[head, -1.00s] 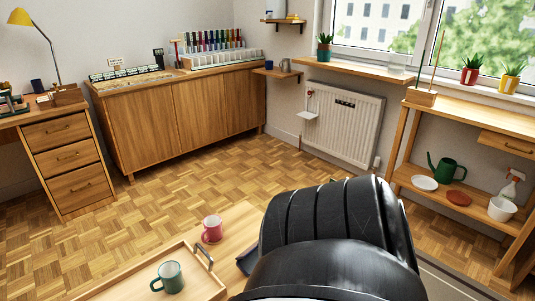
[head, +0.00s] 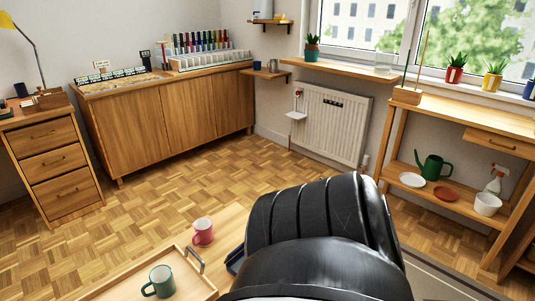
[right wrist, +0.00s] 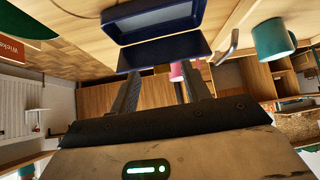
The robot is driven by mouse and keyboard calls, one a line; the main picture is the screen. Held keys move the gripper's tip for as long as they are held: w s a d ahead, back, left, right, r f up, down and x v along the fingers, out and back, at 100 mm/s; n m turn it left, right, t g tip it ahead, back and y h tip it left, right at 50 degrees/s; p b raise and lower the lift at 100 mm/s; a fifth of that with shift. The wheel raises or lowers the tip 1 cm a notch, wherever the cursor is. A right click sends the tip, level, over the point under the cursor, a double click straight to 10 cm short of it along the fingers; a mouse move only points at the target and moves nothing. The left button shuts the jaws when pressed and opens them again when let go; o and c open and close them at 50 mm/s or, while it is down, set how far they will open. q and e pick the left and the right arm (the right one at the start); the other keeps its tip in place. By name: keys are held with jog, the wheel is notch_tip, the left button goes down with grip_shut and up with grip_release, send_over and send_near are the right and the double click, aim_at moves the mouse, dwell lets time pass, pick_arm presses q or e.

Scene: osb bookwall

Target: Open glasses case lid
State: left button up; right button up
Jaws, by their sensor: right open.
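The dark blue glasses case (right wrist: 196,11) lies on the wooden table at the top of the right wrist view, which is upside down. Its tray shows a lighter inside, and its lid (right wrist: 165,53) stands swung away from the tray, so the case looks open. My right gripper (right wrist: 163,80) is open, with its two fingers apart and their tips by the lid. I cannot tell whether they touch it. In the head view only a dark blue edge of the case (head: 235,260) shows beside my black arm, which hides the rest. My left gripper is not in view.
A wooden tray (head: 199,286) with a metal handle holds a green mug (head: 159,282). A pink mug (head: 203,232) stands close to the case. A red book (right wrist: 12,47) lies on the other side. The parquet floor beyond the table is clear.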

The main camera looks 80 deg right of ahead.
pick_arm(q)
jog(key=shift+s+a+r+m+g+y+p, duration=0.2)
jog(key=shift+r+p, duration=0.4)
jog(key=shift+p, duration=1)
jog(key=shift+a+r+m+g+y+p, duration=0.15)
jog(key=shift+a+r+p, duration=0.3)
jog(key=shift+p, duration=1.1)
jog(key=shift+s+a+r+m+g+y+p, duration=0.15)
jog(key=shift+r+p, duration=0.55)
jog(key=shift+p, duration=0.9)
pick_arm(e)
jog(key=v, duration=1.5)
jog(key=shift+s+r, duration=0.1)
jog(key=shift+r, duration=0.05)
